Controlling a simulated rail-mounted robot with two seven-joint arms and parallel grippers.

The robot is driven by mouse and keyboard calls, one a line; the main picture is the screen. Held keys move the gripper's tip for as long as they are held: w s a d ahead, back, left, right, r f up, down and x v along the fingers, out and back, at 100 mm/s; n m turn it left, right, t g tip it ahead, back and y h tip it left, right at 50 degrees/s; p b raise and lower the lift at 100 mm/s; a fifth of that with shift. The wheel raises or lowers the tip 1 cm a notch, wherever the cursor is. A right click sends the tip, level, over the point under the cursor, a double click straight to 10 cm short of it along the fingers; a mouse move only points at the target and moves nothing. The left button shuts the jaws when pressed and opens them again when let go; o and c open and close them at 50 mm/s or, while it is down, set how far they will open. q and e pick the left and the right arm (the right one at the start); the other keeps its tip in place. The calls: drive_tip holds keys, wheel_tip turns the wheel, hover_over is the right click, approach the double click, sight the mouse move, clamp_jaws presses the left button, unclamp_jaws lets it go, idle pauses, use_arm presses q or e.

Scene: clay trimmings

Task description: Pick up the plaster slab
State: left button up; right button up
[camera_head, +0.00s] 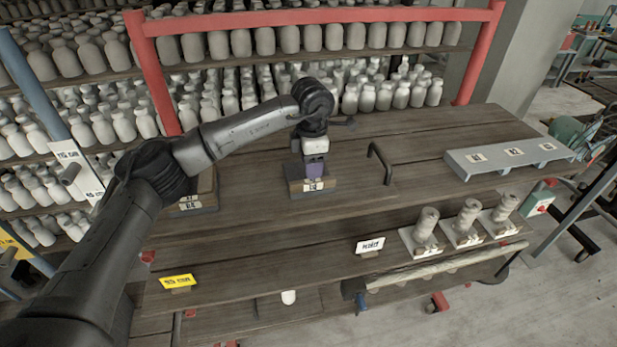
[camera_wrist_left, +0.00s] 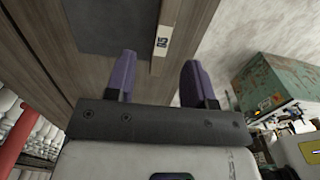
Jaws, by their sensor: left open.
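My left gripper (camera_head: 315,170) points down over a small brown block-like piece (camera_head: 298,184) with a white label, near the middle of the table. Its purple fingers also show in the left wrist view (camera_wrist_left: 160,80), spread apart with nothing seen between them. A flat dark grey surface (camera_wrist_left: 108,22) with a white label beside it lies beyond the fingertips in that view. I cannot tell for sure which thing is the plaster slab. My right gripper is not in view.
A similar labelled piece (camera_head: 200,208) sits to the left, partly behind my arm. A black handle (camera_head: 380,162) stands to the right. A grey labelled stand (camera_head: 480,168) is at the right, with clay pieces (camera_head: 427,224) on plates nearer. Bottle shelves rise behind.

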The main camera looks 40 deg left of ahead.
sight(313, 181)
use_arm(q)
drive_tip(key=shift+d+f+p, duration=0.2)
drive_tip(key=shift+f+p, duration=0.55)
drive_tip(key=shift+f, duration=2.25)
clamp_jaws()
drive_tip(key=shift+r, duration=0.1)
